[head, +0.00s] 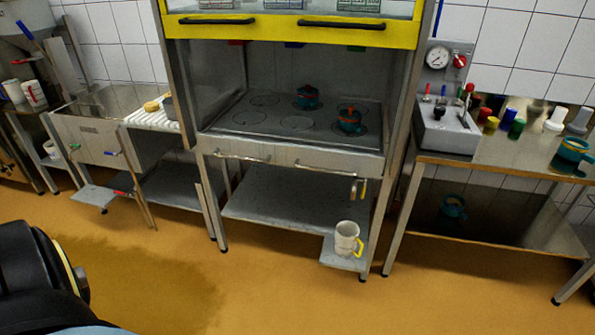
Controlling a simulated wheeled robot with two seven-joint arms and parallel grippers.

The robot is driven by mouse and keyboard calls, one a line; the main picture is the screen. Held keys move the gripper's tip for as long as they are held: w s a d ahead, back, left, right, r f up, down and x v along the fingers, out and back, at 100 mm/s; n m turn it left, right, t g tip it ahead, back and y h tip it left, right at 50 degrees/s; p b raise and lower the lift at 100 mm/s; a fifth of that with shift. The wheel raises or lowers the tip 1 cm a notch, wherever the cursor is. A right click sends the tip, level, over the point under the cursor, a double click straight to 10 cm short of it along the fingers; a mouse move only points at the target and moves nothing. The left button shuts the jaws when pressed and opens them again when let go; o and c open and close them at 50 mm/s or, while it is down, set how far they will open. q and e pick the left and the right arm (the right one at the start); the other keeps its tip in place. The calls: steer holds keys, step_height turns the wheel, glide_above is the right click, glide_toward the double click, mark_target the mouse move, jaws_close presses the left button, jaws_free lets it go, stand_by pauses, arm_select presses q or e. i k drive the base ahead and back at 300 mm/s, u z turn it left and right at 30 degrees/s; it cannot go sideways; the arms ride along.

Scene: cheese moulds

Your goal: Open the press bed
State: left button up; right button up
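The press (405,140) stands in the middle as a steel frame. Its dark bed (255,118) has several ring marks. Two teal moulds with red or orange bands stand on the bed, one at the back (308,97) and one at the right (350,121). A yellow-edged panel (290,30) with two black bar handles sits above the bed, leaving the front open between them. The bed's front edge has a left metal handle (240,158) and a right metal handle (325,168). Neither of my grippers is in view.
A white jug (345,238) stands on a low ledge at the press's right leg. A steel sink (85,130) is at left. A right bench (470,155) holds a gauge unit (445,130), coloured weights and a teal mould (572,155). The floor in front is clear.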

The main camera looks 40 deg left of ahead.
mark_target(263, 125)
steer(key=u, duration=1.25)
steer(key=i, duration=0.1)
steer(key=u, duration=0.1)
